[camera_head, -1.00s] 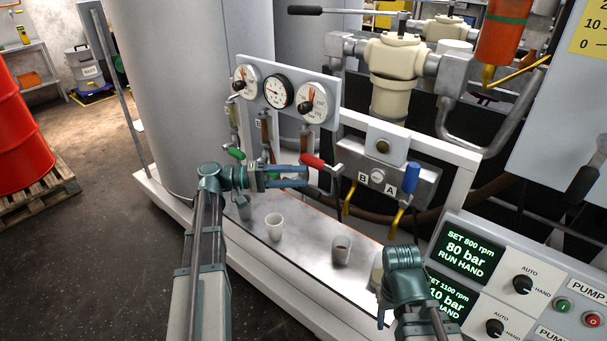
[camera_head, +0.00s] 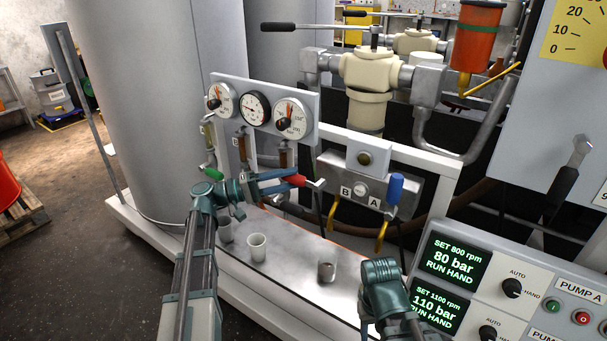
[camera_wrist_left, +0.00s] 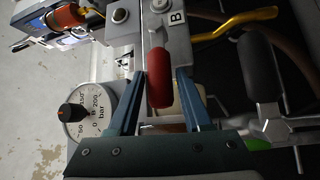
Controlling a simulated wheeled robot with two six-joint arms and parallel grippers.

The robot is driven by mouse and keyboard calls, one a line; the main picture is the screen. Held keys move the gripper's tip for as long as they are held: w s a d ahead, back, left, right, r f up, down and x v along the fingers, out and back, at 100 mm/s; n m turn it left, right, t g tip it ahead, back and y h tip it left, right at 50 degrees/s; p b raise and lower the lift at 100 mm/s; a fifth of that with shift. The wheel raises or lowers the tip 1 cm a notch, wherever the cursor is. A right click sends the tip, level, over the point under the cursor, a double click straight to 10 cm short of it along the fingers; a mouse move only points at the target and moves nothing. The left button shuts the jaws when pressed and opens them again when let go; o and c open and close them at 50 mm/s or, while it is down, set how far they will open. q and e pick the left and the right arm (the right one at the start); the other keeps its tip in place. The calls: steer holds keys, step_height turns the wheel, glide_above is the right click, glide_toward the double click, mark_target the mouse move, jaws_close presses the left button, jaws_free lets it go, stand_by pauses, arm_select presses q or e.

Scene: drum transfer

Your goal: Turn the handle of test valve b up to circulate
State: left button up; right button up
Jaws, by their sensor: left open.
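The red handle (camera_head: 294,180) of test valve b sticks out to the left of the block marked B (camera_head: 346,190). It lies roughly level in the head view. My left gripper (camera_head: 303,179) reaches it from the left. In the left wrist view the red handle (camera_wrist_left: 159,80) lies between the two blue fingers (camera_wrist_left: 158,90), with visible gaps at its sides. The left gripper is open around it. The blue handle (camera_head: 396,188) of valve A stands upright. My right wrist (camera_head: 385,285) shows at the lower right; its fingers cannot be made out.
A gauge panel (camera_head: 262,90) stands behind the left gripper. Yellow spouts (camera_head: 381,236) hang below the valve block. Cups (camera_head: 257,247) stand on the metal tray (camera_head: 290,266). A pump console (camera_head: 480,265) is at the lower right. A green handle (camera_head: 213,172) is near my left wrist.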

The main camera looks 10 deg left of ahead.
arm_select(q)
steer(key=x, duration=0.4)
steer(key=shift+d, duration=0.15)
jaws_close()
stand_by(1.4)
